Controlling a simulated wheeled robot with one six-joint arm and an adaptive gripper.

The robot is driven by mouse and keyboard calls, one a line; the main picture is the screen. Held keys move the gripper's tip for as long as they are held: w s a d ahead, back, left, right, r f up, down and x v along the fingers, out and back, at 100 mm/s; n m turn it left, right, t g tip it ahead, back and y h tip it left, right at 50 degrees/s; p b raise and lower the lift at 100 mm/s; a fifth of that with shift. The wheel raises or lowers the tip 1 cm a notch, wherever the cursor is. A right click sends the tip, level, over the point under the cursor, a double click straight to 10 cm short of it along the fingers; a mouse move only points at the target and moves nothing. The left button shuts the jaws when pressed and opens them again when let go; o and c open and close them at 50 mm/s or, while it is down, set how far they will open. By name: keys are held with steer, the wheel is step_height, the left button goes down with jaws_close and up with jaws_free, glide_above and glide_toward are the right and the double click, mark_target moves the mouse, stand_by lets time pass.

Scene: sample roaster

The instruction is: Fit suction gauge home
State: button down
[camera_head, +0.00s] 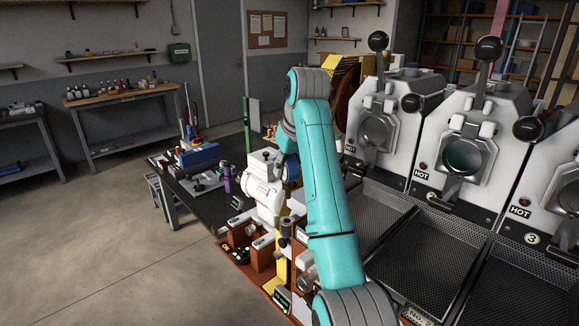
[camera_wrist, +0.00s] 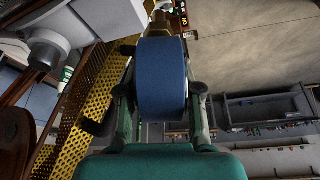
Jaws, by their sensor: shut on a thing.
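In the wrist view my gripper (camera_wrist: 161,88) is shut on a blue round-bodied part, which I take to be the suction gauge (camera_wrist: 161,72). The seat for the gauge cannot be made out.
Roaster units marked HOT (camera_head: 463,160) stand on the right with mesh trays (camera_head: 432,245) before them. A yellow perforated panel (camera_wrist: 88,95) and a white machine part (camera_wrist: 65,38) lie left in the wrist view. A dark bench (camera_head: 213,205) stands behind; open floor is left.

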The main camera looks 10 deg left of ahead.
mark_target(288, 183)
steer(key=shift+a+f, duration=0.1)
steer(key=shift+f, duration=2.75)
steer(key=shift+s+f, duration=0.1)
steer(key=shift+f, duration=1.9)
steer(key=shift+r, duration=0.15)
steer(key=shift+r, duration=1.45)
steer(key=shift+f, duration=1.3)
